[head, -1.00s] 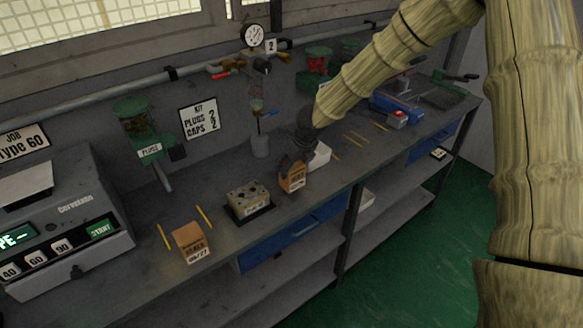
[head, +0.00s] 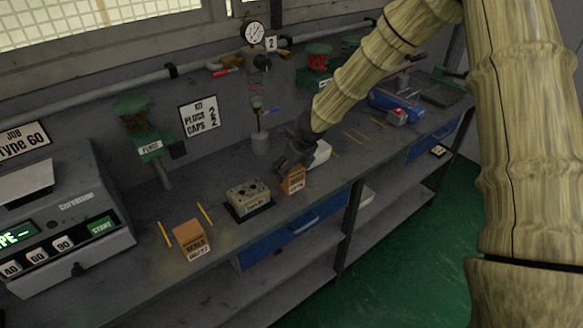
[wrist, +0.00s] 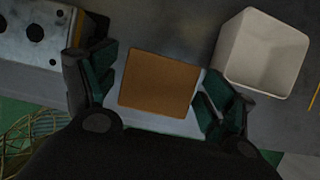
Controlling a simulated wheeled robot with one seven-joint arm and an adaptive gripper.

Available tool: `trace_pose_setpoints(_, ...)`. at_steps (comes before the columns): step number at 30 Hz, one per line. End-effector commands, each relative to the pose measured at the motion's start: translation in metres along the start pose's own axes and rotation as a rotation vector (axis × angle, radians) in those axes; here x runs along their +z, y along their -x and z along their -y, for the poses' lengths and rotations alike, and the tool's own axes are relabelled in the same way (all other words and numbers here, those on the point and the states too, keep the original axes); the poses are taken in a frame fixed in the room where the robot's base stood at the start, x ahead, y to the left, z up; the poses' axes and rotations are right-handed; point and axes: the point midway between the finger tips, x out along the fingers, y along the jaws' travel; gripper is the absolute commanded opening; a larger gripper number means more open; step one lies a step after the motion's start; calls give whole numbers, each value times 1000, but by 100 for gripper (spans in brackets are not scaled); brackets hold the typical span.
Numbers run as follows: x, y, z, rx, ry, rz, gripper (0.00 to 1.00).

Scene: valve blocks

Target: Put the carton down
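The orange-brown carton (head: 293,181) stands upright on the bench, just right of the metal valve block (head: 247,196). My gripper (head: 294,158) is low over it from above. In the wrist view the carton's plain top (wrist: 158,82) lies between the two dark green fingers of my gripper (wrist: 158,82). A narrow strip of bench shows between the left finger and the carton. The right finger is very close to it, and contact there is unclear. The gripper looks open around the carton. The carton's underside is hidden.
A white open bin (wrist: 257,62) stands close to the right finger. A second carton (head: 191,240) stands near the front edge at left. Yellow strips (head: 204,214) mark the bench.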

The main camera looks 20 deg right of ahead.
Motion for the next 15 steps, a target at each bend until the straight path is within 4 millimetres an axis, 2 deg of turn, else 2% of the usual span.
trace_pose_setpoints(10, 1, 6, 0, 0, -1, 1, 84)
trace_pose_setpoints(15, 1, 24, 0, 1, -4, 2, 84)
